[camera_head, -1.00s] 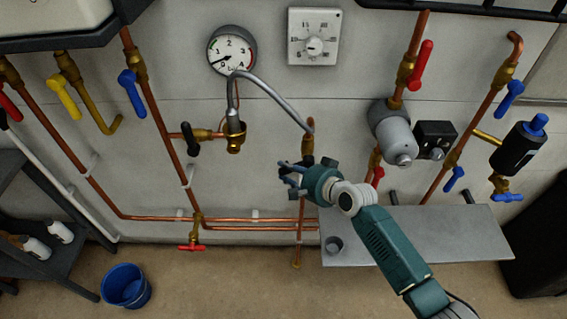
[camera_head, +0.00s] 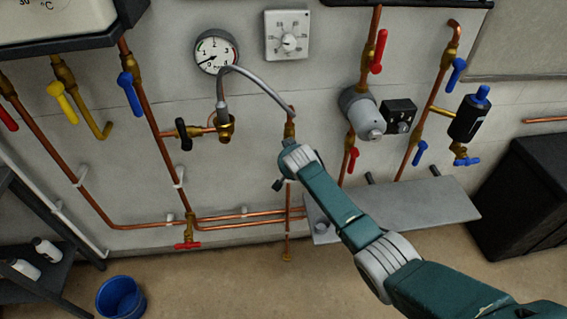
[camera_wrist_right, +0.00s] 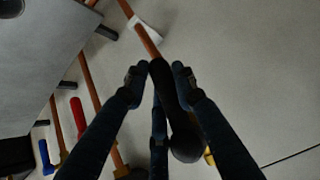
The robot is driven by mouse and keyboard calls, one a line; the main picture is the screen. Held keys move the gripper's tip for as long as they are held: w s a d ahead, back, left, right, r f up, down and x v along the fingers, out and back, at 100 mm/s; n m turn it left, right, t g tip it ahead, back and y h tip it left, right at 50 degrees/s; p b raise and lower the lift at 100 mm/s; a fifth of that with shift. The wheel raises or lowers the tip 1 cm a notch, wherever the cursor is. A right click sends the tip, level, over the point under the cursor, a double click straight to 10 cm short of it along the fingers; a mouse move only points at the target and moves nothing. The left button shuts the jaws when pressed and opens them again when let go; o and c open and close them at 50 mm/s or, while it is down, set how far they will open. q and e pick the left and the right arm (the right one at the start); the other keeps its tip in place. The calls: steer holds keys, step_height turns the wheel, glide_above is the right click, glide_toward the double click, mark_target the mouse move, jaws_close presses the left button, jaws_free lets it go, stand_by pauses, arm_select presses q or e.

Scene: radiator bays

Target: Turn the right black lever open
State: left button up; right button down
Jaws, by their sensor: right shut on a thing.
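The right black lever (camera_wrist_right: 172,95) shows in the right wrist view as a dark handle with a round end, between my fingers and roughly in line with a copper pipe. My right gripper (camera_wrist_right: 160,75) is shut on it, with a finger on either side. In the head view my right arm and wrist (camera_head: 297,158) cover the lever, just below the brass fitting (camera_head: 290,130) where the grey hose ends. The lever's exact angle cannot be told there. Another black lever (camera_head: 183,134) sits further left, beside a brass valve. My left gripper is not in view.
The grey hose (camera_head: 262,80) arches close above my wrist. A grey shelf (camera_head: 420,208) juts out at the lower right. A grey pump (camera_head: 360,112) and red and blue levers are to the right. A blue bucket (camera_head: 121,299) stands at the lower left.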

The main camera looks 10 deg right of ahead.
steer(key=shift+d+h, duration=0.3)
steer(key=shift+d, duration=0.05)
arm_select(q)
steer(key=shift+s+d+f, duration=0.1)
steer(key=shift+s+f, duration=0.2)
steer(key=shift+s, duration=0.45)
arm_select(e)
steer(key=shift+d+n+h, duration=0.3)
steer(key=shift+n+h, duration=0.1)
steer(key=shift+w, duration=0.1)
steer(key=c, duration=1.4)
jaws_free()
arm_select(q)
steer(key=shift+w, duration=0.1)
arm_select(e)
steer(key=shift+o, duration=0.2)
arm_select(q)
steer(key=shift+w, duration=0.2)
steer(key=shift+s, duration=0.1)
arm_select(e)
steer(key=v, duration=1.2)
